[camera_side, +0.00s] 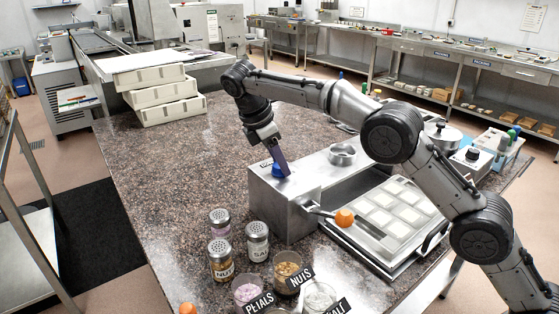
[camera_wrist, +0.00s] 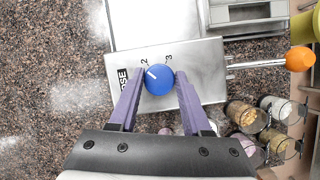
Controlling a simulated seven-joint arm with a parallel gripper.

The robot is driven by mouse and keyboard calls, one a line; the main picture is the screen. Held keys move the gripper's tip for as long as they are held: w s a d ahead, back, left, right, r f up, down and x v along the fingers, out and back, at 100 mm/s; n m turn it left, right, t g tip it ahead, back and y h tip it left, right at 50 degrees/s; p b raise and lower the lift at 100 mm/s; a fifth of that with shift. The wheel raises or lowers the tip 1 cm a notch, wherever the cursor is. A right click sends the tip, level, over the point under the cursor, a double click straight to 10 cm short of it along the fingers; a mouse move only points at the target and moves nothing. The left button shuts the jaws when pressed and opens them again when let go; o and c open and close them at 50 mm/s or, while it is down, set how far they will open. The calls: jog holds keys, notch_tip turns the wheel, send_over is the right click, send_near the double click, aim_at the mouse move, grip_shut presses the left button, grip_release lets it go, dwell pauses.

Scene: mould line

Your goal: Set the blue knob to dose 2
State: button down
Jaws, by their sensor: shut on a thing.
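The blue knob (camera_wrist: 159,82) sits on top of the steel dosing box (camera_wrist: 205,70). The wrist view shows a white pointer line on it, aimed up and left toward the printed 2 (camera_wrist: 145,61). A printed 3 (camera_wrist: 168,57) is to the right of the 2. My gripper (camera_wrist: 158,76) has its two purple fingers on either side of the knob, shut on it. In the side view the knob (camera_side: 280,171) is partly hidden by my gripper (camera_side: 279,165).
An orange ball-ended lever (camera_side: 344,217) sticks out of the box's front. A white mould tray (camera_side: 390,212) lies to the right. Shaker jars (camera_side: 221,258) and open jars (camera_side: 287,272) stand in front. Stacked cream trays (camera_side: 165,110) are at the back left.

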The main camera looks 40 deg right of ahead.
jog(key=shift+r+m+g, duration=0.1)
jog(key=shift+m+g, duration=0.4)
jog(key=shift+m, duration=0.6)
jog(key=shift+c, duration=1.8)
grip_release()
